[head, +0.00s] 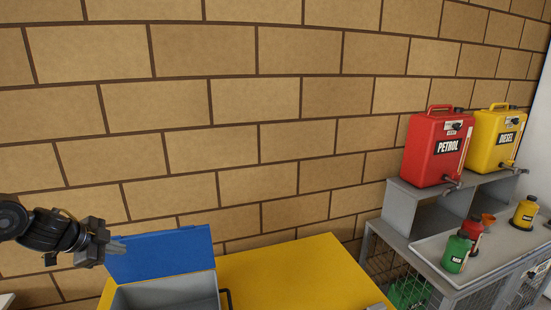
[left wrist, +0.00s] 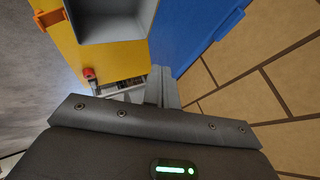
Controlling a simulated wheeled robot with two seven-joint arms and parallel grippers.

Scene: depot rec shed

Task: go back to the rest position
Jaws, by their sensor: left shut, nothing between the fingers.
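My left gripper (head: 117,246) comes in from the left in the head view. It is shut and empty, beside the upright blue lid (head: 165,254) of a grey box (head: 180,292). I cannot tell whether it touches the lid. In the left wrist view the shut fingers (left wrist: 162,88) show between the blue lid (left wrist: 200,30) and the yellow top (left wrist: 70,42), with the grey box (left wrist: 110,20) above them. My right gripper is not in view.
The box stands on a yellow worktop (head: 290,275). To the right, a red petrol can (head: 436,150) and a yellow diesel can (head: 496,140) stand on a grey shelf. Small green (head: 455,254), red and yellow bottles stand in a grey tray (head: 430,246). A brick wall rises behind.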

